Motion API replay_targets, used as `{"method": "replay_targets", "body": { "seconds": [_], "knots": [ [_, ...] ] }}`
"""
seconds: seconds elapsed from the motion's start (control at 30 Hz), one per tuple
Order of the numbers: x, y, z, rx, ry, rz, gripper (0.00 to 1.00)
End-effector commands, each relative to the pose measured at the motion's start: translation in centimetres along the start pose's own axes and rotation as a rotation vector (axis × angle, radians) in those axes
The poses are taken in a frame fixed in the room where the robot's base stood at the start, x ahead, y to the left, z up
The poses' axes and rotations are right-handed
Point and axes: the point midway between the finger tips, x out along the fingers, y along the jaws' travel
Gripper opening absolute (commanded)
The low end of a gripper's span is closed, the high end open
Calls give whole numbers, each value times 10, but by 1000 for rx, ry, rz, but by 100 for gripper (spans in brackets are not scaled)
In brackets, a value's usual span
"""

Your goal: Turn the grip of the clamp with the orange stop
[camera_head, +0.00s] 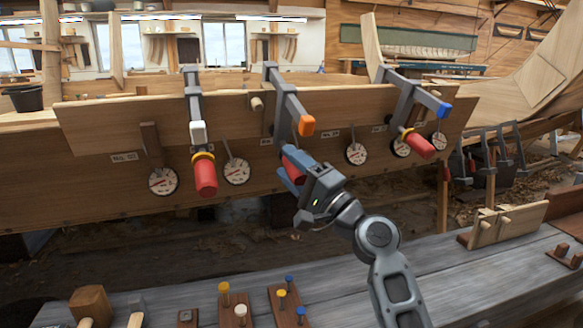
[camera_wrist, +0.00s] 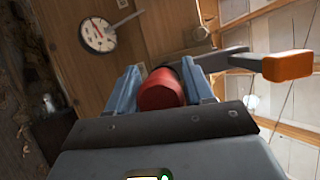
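The clamp with the orange stop (camera_head: 284,106) hangs over the plank's top edge in the middle of the head view. In the head view my gripper (camera_head: 291,169) reaches up from the lower right and hides most of the grip.
A clamp with a white stop (camera_head: 198,132) is to the left, and one with a blue stop (camera_head: 444,111) to the right. Several round dials hang on the plank, one (camera_head: 237,171) left of my gripper. A grey bench (camera_head: 390,270) with pegs and blocks is in front.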

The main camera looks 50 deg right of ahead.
Motion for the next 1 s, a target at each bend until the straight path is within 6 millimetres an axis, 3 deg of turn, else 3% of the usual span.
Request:
{"method": "replay_targets", "body": {
  "seconds": [0.13, 0.43, 0.8, 1.0],
  "knots": [
    [0, 0, 0, -1, 0, -1, 65],
    [-4, 0, 0, -1, 1, 0, 65],
    [-60, 1, 0, -2, 2, 1, 65],
    [-76, 0, 0, 0, 0, 0, 65]
  ]
}}
